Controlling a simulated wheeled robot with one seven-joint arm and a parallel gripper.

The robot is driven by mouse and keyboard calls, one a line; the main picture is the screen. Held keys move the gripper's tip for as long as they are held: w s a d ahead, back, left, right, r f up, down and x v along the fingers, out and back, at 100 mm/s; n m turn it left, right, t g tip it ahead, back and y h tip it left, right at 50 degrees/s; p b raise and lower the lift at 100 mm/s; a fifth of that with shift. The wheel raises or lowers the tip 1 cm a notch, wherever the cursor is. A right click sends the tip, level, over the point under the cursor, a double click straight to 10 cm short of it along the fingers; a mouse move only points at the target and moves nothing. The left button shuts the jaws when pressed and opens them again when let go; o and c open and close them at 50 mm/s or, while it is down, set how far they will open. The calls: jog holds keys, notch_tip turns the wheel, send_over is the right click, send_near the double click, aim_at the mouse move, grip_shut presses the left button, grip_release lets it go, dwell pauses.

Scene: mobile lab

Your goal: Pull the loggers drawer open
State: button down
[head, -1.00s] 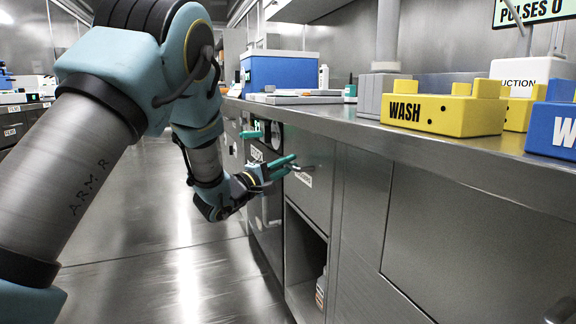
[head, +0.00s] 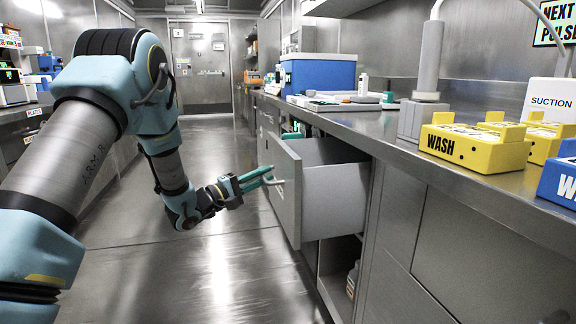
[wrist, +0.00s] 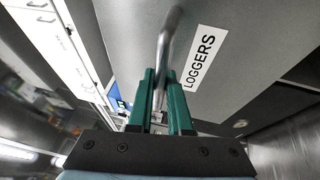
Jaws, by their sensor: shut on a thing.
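The loggers drawer (head: 333,192) stands pulled well out from under the counter, its front (head: 284,190) towards the aisle and its grey side wall showing. In the wrist view its front (wrist: 240,85) carries a white LOGGERS label (wrist: 206,60). My gripper (head: 264,176) is at the drawer front, its green fingers shut on the metal bar handle (wrist: 170,40). In the wrist view the fingers (wrist: 164,100) stand on either side of the handle. The drawer's contents are hidden from here.
The steel counter (head: 400,150) runs along the right, with yellow WASH blocks (head: 470,147), a blue box (head: 318,75) and flat trays on it. An open compartment with a bottle (head: 352,280) lies below the drawer. The aisle floor (head: 215,265) is clear.

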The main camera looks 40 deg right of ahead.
jog(key=w+a+p, duration=0.2)
jog(key=a, duration=0.5)
jog(key=shift+w+a, duration=0.15)
jog(key=shift+w, duration=0.25)
jog(key=c, duration=0.8)
grip_release()
jog(key=shift+c, duration=0.2)
jog(key=a+f+p, duration=0.1)
jog(key=a+f, duration=0.1)
jog(key=a, duration=0.8)
jog(key=shift+s+a+p, duration=0.15)
jog(key=shift+a+p, duration=0.2)
jog(key=shift+p, duration=0.05)
